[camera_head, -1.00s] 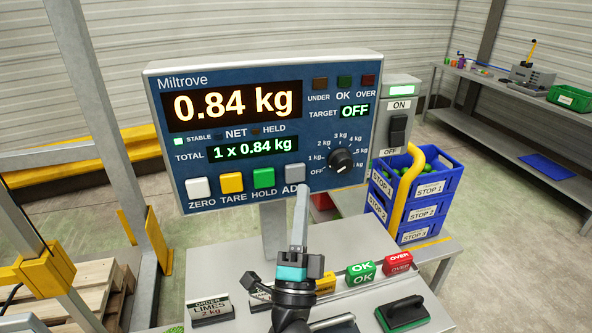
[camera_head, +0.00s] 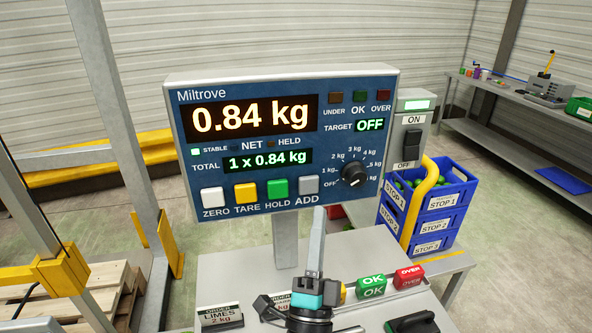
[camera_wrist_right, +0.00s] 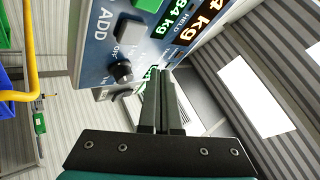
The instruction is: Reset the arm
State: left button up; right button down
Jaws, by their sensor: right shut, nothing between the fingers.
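My right gripper (camera_head: 318,212) is shut and empty, pointing up in front of the scale display (camera_head: 335,92). Its fingertips are just below the grey ADD button (camera_head: 308,184) in the head view, apart from the panel as far as I can tell. The display reads 0.84 kg, with the total at 1 x 0.84 kg and the target OFF. In the right wrist view the closed fingers (camera_wrist_right: 163,75) reach toward the tilted panel, with the ADD button (camera_wrist_right: 128,30) and the dial (camera_wrist_right: 121,71) to their upper left. My left gripper is not in view.
An ON/OFF switch box (camera_head: 412,135) is fixed right of the display. Blue STOP crates (camera_head: 440,221) stand behind a yellow rail.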

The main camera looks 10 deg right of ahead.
jog(key=s+a+f+n+g+y, duration=0.1)
jog(key=a+f+n+g+y, duration=0.4)
jog(key=n+y, duration=0.35)
jog(key=s+a+f+n+g+y, duration=0.1)
jog(key=a+f+n+g+y, duration=0.2)
jog(key=f+n+g+y, duration=0.5)
jog(key=s+d+f+n+g+h, duration=0.2)
jog(key=s+d+f+g+h, duration=0.3)
jog(key=s, duration=0.5)
jog(key=s+d+f+n+g+h, duration=0.2)
jog(key=s+d+f+n+g, duration=0.15)
jog(key=s+d, duration=0.5)
notch_tip(320, 180, down, 27)
jog(key=s+a+b, duration=0.1)
jog(key=s+b, duration=0.1)
jog(key=b, duration=0.3)
jog(key=s+d+f+g+b, duration=0.1)
jog(key=s+f+b, duration=0.1)
jog(key=s+f, duration=0.6)
jog(key=s+d+f+g+b, duration=0.1)
jog(key=s+f+b, duration=0.1)
jog(key=s+f, duration=0.5)
notch_tip(320, 180, down, 4)
jog(key=shift+s+d+r, duration=0.1)
jog(key=shift+s+d, duration=0.2)
jog(key=shift+s, duration=0.05)
